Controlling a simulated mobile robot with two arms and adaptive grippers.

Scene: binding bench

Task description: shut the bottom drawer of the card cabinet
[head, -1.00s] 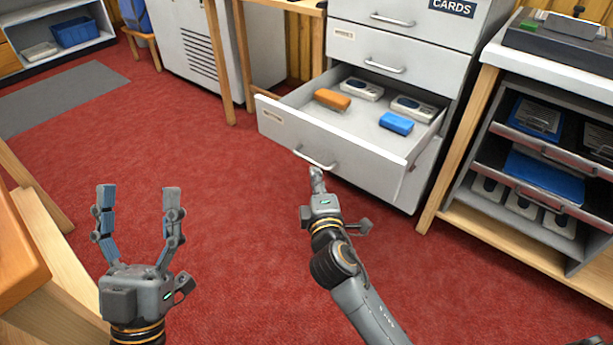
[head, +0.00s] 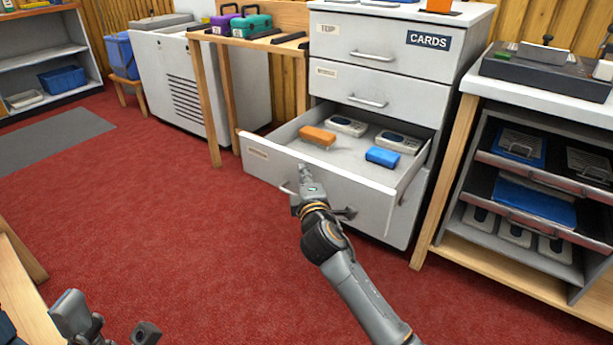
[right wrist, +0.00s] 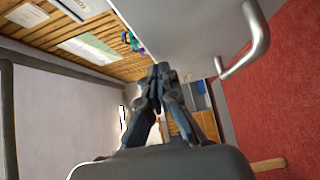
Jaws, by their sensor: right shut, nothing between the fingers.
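The grey card cabinet (head: 385,48) has its lowest visible drawer (head: 262,174) pulled well out. Inside that drawer lie an orange block (head: 317,137), a blue block (head: 382,156) and two pale devices (head: 346,125). My right gripper (head: 305,172) is shut and empty, in front of the drawer's front panel; it hides part of the drawer handle (head: 287,188). In the right wrist view its closed fingers (right wrist: 160,75) lie beside the handle (right wrist: 255,45); whether they touch the panel I cannot tell. My left gripper (head: 85,318) is cut off at the bottom left.
The two upper drawers (head: 362,92) are shut. A shelf unit (head: 460,165) stands close on the right, and a wooden table leg (head: 205,105) stands left of the cabinet. The red carpet (head: 160,210) is clear in front and to the left.

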